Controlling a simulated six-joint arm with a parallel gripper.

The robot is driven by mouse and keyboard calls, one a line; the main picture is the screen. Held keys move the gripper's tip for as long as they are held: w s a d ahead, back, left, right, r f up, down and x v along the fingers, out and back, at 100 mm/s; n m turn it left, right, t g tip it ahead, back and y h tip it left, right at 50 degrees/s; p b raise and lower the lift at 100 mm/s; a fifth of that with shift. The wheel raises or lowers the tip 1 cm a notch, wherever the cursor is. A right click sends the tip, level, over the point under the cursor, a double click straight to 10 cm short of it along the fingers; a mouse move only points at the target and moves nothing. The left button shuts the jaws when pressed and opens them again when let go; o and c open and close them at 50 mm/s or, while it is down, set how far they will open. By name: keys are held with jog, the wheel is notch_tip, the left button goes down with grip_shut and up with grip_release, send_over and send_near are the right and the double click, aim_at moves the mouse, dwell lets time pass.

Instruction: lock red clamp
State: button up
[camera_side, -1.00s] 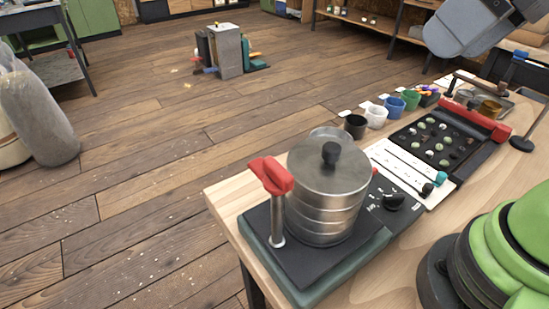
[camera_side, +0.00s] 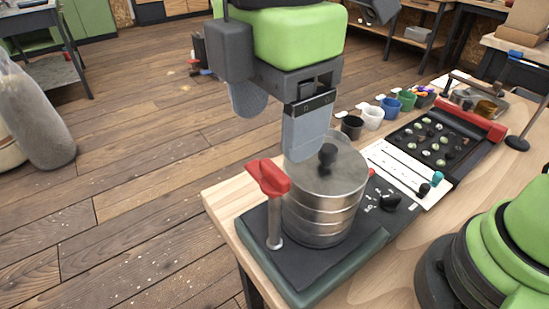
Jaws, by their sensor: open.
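The red clamp (camera_side: 267,178) sits on top of a metal post at the left of a round steel canister (camera_side: 325,205) with a black lid knob (camera_side: 327,155). The clamp's head lies beside the lid's left edge; I cannot tell whether it touches the lid. My gripper (camera_side: 306,158) points down over the back left of the lid, just right of and behind the clamp. It is open and holds nothing that I can see. Its fingers overlap in this view, so the gap between them is hidden.
The canister stands on a dark base (camera_side: 300,275) with a black dial (camera_side: 390,203) at the wooden table's front left corner. To the right are a white slider panel (camera_side: 410,175), a bean tray (camera_side: 432,143) with a red bar, and several small cups (camera_side: 373,117) behind.

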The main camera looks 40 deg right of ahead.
aim_at(275, 168)
notch_tip(275, 168, down, 6)
jog(key=shift+f, duration=0.1)
jog(key=shift+c, duration=0.4)
jog(key=c, duration=0.8)
jog(key=shift+c, duration=0.2)
